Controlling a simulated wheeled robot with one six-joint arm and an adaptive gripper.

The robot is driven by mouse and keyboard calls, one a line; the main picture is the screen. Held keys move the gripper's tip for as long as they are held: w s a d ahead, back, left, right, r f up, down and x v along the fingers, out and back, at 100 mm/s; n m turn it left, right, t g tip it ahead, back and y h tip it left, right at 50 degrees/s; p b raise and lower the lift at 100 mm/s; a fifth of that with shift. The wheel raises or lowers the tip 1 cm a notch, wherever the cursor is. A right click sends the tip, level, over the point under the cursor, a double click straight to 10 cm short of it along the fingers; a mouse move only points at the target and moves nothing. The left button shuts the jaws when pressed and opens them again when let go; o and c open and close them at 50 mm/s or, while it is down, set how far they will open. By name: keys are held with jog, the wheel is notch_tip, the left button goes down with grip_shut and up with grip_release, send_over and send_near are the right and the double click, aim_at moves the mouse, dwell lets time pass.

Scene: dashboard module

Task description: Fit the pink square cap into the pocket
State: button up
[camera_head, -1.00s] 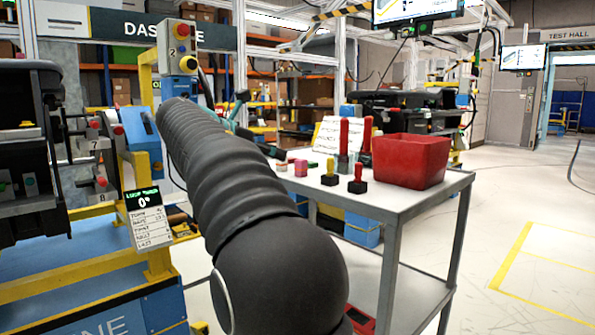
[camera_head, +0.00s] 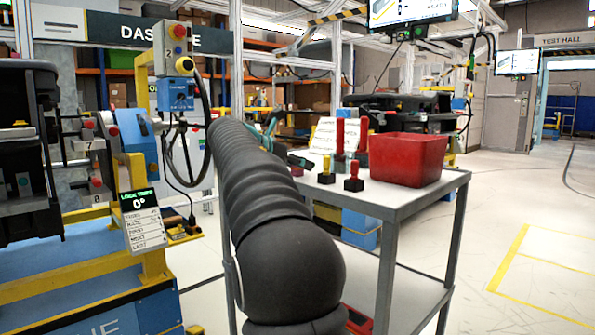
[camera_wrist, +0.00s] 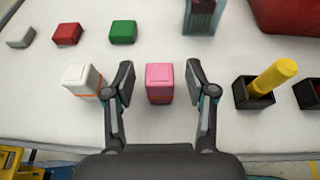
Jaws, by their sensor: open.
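The pink square cap (camera_wrist: 159,77) stands on the white cart top in the wrist view, with a darker red lower part. My gripper (camera_wrist: 160,82) is open, with one finger on each side of the cap and a visible gap to both. I cannot tell how high the fingers are above the cart top. I cannot make out the pocket for the cap in these frames.
Beside the cap stands a white cap (camera_wrist: 80,77). Grey, red (camera_wrist: 67,34) and green (camera_wrist: 122,32) blocks lie behind. A yellow-handled piece in a black base (camera_wrist: 265,85) stands right. A red bin (camera_head: 408,160) sits on the cart. The dashboard stand (camera_head: 130,170) is left.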

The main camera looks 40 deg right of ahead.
jog(key=shift+d, duration=0.2)
jog(key=c, duration=0.9)
jog(key=shift+c, duration=0.2)
